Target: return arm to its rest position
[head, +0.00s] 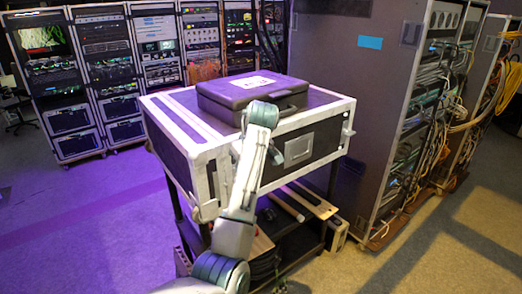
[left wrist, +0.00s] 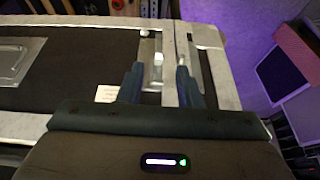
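My left arm comes up from the bottom of the head view and bends over in front of a flight case (head: 224,163) on a cart. A metal latch (left wrist: 152,55) shows beyond and between the fingertips. I cannot tell whether the fingers touch it. Nothing is seen held. My right arm and gripper are in neither view.
A black closed box (head: 252,92) with a white label lies on the case. The cart's lower shelf (head: 300,235) holds boards and cables. A tall cabinet (head: 350,65) and cabled racks (head: 430,110) stand close on the right. Equipment racks (head: 115,70) line the back. Floor at left (head: 85,220) is clear.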

